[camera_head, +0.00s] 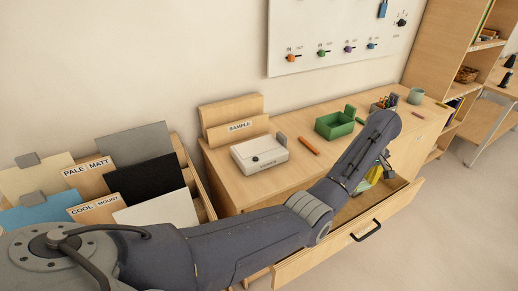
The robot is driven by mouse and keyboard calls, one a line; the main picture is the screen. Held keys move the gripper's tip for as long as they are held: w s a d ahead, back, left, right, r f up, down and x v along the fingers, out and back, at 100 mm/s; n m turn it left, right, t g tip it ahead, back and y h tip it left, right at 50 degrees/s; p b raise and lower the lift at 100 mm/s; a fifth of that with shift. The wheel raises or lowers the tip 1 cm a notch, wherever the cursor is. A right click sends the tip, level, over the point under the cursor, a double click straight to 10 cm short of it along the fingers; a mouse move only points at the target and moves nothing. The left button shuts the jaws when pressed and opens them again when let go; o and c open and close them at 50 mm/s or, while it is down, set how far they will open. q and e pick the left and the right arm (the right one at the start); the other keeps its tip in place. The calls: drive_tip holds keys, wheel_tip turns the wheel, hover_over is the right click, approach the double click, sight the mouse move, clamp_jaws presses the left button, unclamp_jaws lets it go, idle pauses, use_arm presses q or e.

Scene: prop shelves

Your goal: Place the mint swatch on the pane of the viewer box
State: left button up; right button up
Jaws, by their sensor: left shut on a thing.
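My left arm reaches from the lower left across the desk front. My left gripper (385,166) points down at the open drawer (335,243), far to the right of the viewer box. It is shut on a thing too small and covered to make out. A yellow piece (375,175) and a green one show beside it at the drawer. I cannot make out the mint swatch for sure. My right gripper is out of view.
A green tray (334,126), an orange marker (309,146) and a pale mug (416,96) stand on the desk. A wooden SAMPLE holder (238,128) is behind the viewer box. Racks of coloured boards (146,180) fill the left. A handle (366,232) juts from the drawer front.

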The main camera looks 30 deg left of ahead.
use_arm(q)
drive_tip(key=s+d+r+m, duration=0.1)
drive_tip(key=d+r+m, duration=0.3)
drive_tip(key=d+r, duration=1.05)
drive_tip(key=s+d+r+m, duration=0.2)
drive_tip(key=s, duration=0.3)
drive_tip(key=s+d+r+m, duration=0.2)
drive_tip(key=s, duration=0.4)
drive_tip(key=s+a+f+m, duration=0.1)
drive_tip(key=s+a+f, duration=0.35)
drive_tip(key=a, duration=0.45)
drive_tip(key=s+a+f+m, duration=0.1)
drive_tip(key=s+a+f, duration=0.35)
drive_tip(key=a, duration=0.35)
drive_tip(key=w+a+r+n, duration=0.4)
drive_tip(key=w+a+r, duration=0.1)
drive_tip(key=w+a, duration=0.45)
drive_tip(key=w+a+r+n, duration=0.35)
drive_tip(key=w+a, duration=0.45)
drive_tip(key=a, duration=0.3)
drive_tip(key=r+n, duration=0.2)
drive_tip(key=n, duration=0.3)
hover_over(259, 149)
wheel_tip(259, 149, down, 20)
drive_tip(key=shift+r, duration=0.1)
